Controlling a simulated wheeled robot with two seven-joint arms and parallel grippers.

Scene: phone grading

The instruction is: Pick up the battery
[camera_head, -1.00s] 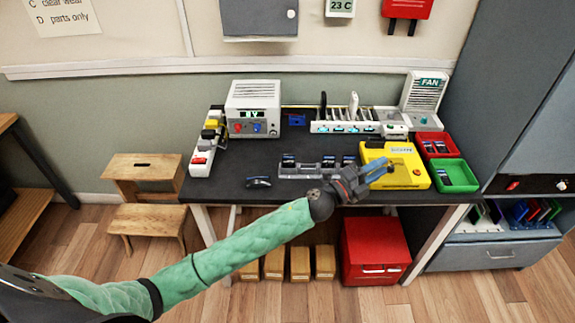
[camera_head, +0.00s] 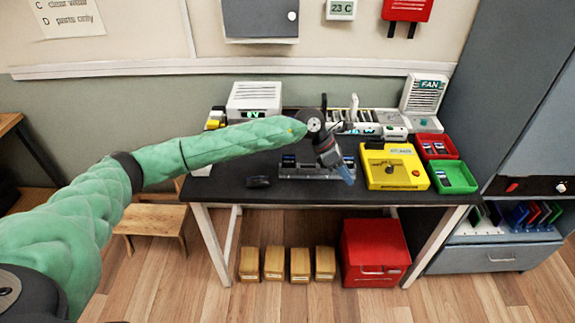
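I cannot single out the battery for sure at this size. A grey rack (camera_head: 298,173) on the dark workbench (camera_head: 225,188) holds small dark-blue pieces. A small dark object (camera_head: 258,182) lies to its left. My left gripper (camera_head: 347,175) points down and to the right, at the right end of the rack. Its bluish fingertips are too small to show whether they are apart or what is between them. The gripper and forearm hide part of the rack and the bench behind. My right gripper is not in view.
A yellow device (camera_head: 393,180) stands right of my gripper, with a red bin (camera_head: 433,147) and a green bin (camera_head: 453,177) beyond it. The bench's front strip is clear.

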